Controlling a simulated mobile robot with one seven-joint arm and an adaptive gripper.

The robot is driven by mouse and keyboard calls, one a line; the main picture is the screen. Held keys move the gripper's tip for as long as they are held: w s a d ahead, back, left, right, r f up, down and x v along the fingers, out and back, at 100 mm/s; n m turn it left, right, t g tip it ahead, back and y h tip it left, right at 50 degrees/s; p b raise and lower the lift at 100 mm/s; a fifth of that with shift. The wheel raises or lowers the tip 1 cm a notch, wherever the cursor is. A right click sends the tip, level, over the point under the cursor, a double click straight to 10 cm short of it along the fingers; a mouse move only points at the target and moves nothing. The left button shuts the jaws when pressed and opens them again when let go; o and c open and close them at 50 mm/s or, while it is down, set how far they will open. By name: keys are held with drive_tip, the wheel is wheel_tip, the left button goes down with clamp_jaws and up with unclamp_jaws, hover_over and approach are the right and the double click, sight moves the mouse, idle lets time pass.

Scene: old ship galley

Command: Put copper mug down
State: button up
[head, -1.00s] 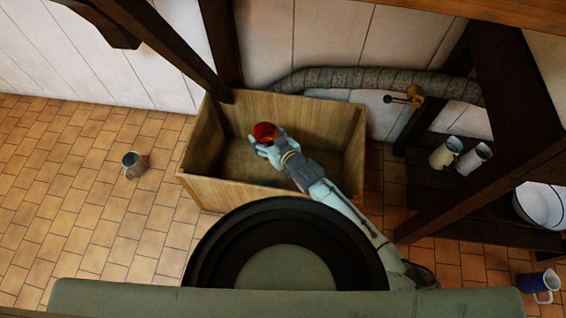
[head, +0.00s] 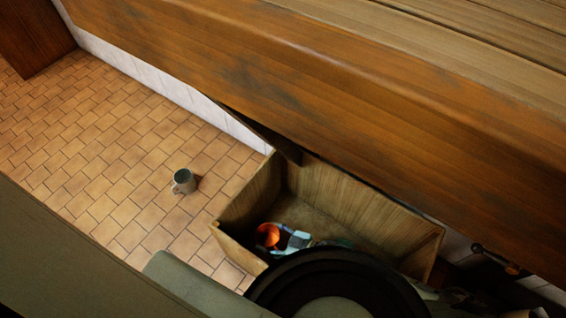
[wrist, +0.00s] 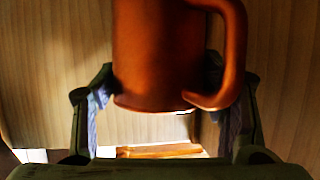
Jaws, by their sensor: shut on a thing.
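The copper mug (head: 268,235) is a shiny orange-brown cup, seen in the head view inside the outline of the wooden box, near its left front corner. My gripper (head: 286,240) is shut on it. In the wrist view the copper mug (wrist: 160,55) fills the upper middle, with its handle on the right and a finger of my gripper (wrist: 160,88) on each side. The mug's top is cut off there. I cannot tell whether its base touches the box floor.
The open wooden box (head: 352,205) has pale plank walls. A grey mug (head: 183,181) stands on the tiled floor (head: 120,160) to the left, with free floor around it. A thick wooden beam or shelf edge (head: 330,90) crosses above the box.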

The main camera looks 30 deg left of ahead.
wheel_tip(320, 180, down, 9)
drive_tip(key=shift+w+r+b, duration=0.1)
drive_tip(key=shift+r+b, duration=0.1)
drive_tip(key=shift+b, duration=0.75)
drive_tip(key=shift+f+b, duration=0.65)
drive_tip(key=o, duration=1.3)
drive_tip(key=shift+c, duration=0.2)
drive_tip(key=r+p+v, duration=0.1)
drive_tip(key=p+v, duration=0.3)
drive_tip(key=v, duration=0.8)
drive_tip(key=shift+r, duration=0.1)
